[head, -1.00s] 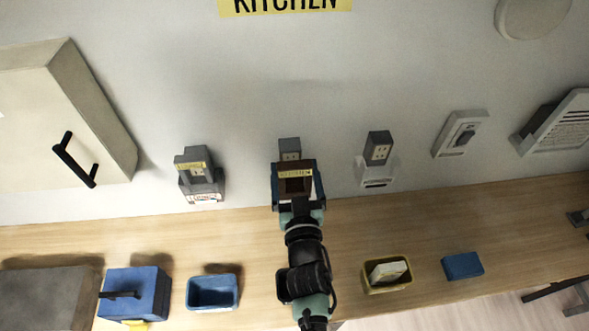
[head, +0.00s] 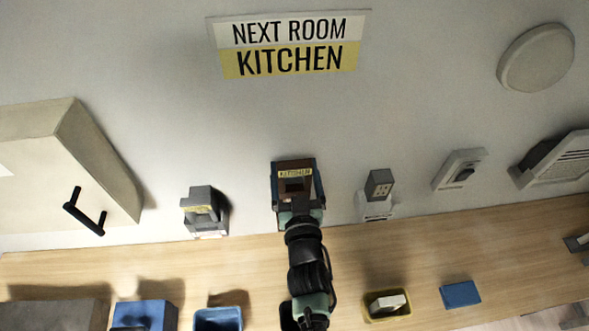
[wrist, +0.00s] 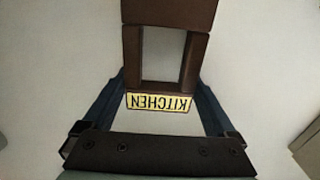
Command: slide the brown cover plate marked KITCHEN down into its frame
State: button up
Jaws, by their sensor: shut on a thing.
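The brown cover plate (head: 309,168) has a square opening and a yellow KITCHEN label. In the head view it is upright before the wall, in the middle of the row of fittings. My gripper (head: 297,188) is shut on it, with a dark blue finger along each side. In the wrist view the plate (wrist: 131,50) shows between the fingers of my gripper (wrist: 160,85), its label upside down. The plate and gripper hide the frame and the grey socket behind them. I cannot tell whether the plate touches the frame.
A grey fitting (head: 207,212) stands to the left; a grey socket (head: 379,184) over a white frame (head: 375,210) is to the right. A NEXT ROOM KITCHEN sign (head: 290,45) hangs above. Blue and yellow bins (head: 387,304) stand on the wooden bench (head: 360,250).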

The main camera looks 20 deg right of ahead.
aim_at(295, 192)
jog(key=shift+f+b, duration=2.75)
jog(key=shift+f, duration=0.15)
jog(key=shift+f+b, duration=2.4)
jog(key=shift+f, duration=0.25)
jog(key=o, duration=1)
jog(key=b+v, duration=0.2)
jog(key=v, duration=1)
jog(key=shift+s+a+r+b, duration=0.1)
jog(key=shift+s+r+b, duration=0.05)
jog(key=shift+s+b, duration=0.2)
